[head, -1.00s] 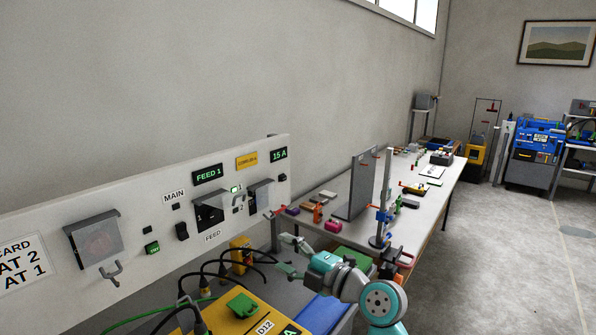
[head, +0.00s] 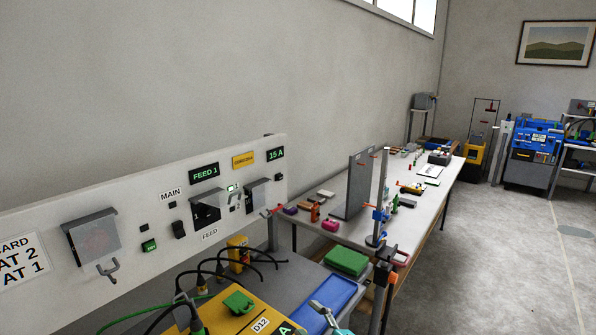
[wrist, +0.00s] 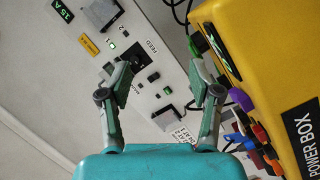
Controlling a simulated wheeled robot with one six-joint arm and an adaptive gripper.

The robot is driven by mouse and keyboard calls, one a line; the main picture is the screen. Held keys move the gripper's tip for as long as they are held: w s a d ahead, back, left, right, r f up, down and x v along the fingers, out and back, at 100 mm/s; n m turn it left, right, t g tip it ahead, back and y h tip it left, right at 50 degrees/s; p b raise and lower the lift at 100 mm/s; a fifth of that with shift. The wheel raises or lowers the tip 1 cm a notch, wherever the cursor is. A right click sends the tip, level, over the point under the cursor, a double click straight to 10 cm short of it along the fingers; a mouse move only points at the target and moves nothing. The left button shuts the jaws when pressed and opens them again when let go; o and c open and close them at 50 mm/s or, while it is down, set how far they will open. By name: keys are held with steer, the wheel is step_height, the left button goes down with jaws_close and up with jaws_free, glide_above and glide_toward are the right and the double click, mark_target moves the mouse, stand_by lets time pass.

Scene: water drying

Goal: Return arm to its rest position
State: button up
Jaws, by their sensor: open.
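My gripper (wrist: 159,62) shows in the wrist view with its two grey-green fingers spread apart and nothing between them. In the head view only a small teal and grey part of my arm shows at the bottom edge; the fingers cannot be made out clearly there. In the wrist view, the white wall panel (wrist: 150,100) lies beyond the fingers, and the yellow power box (wrist: 280,60) is to their right. In the head view, the panel (head: 125,235) runs along the wall at left, with the yellow box (head: 258,312) below it.
Black and green cables (head: 205,270) loop above the yellow box. A blue tray (head: 325,290) and a green block (head: 346,262) lie right of it. A long table (head: 425,205) with a grey upright plate and a stand extends behind. Open floor (head: 500,260) is at right.

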steer(key=s+d+f+m+t+h, duration=0.1)
steer(key=s+d+f+m+h, duration=0.4)
steer(key=s+f, duration=0.45)
steer(key=s+d+f+m+h, duration=0.2)
steer(key=s+d+f+m, duration=0.45)
steer(key=s, duration=0.65)
steer(key=s+d+r+m+h, duration=0.1)
steer(key=s+d+r+m, duration=0.1)
steer(key=s, duration=1.1)
steer(key=s+d+r+m+h, duration=0.2)
steer(key=s+r+m, duration=0.3)
steer(key=s, duration=0.9)
steer(key=shift+r, duration=0.15)
steer(key=shift+c, duration=0.2)
